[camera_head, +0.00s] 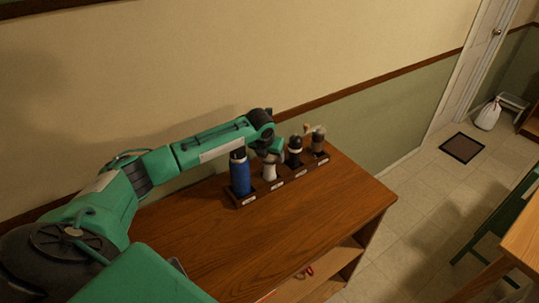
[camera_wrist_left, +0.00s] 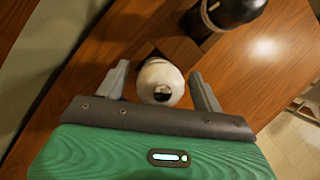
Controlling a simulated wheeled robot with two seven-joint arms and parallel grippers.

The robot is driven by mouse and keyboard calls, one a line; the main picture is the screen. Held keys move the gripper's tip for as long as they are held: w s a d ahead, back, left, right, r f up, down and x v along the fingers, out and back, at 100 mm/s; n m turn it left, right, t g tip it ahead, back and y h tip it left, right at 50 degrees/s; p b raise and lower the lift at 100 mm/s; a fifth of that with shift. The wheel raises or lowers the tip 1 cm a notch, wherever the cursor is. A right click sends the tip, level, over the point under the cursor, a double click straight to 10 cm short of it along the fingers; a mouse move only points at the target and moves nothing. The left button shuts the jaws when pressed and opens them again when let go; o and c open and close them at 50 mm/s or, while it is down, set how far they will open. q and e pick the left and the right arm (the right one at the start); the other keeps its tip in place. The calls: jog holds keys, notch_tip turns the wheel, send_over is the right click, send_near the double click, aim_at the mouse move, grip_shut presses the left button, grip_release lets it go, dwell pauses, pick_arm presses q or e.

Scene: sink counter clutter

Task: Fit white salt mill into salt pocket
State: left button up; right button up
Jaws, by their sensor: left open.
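The white salt mill (camera_head: 269,173) stands upright at the second place from the left in a dark wooden rack (camera_head: 262,195) with label plates along its front. Its base is partly hidden by the rack's front, so how deep it sits cannot be told. My left gripper (camera_head: 272,151) is over the mill's top. In the left wrist view, the white mill's round top (camera_wrist_left: 160,82) with a dark centre lies between the two spread fingers of my left gripper (camera_wrist_left: 159,70). Gaps show on both sides of it. My right gripper is out of view.
A blue bottle (camera_head: 240,174) stands left of the mill in the rack. A black-and-white mill (camera_head: 295,151) and a brown mill (camera_head: 318,140) stand to the right. The wooden counter (camera_head: 230,245) in front is clear. The wall is close behind.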

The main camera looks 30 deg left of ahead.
pick_arm(q)
jog(key=b+v, duration=0.2)
jog(key=v, duration=1)
jog(key=shift+w, duration=0.1)
jog(key=shift+d+f, duration=0.1)
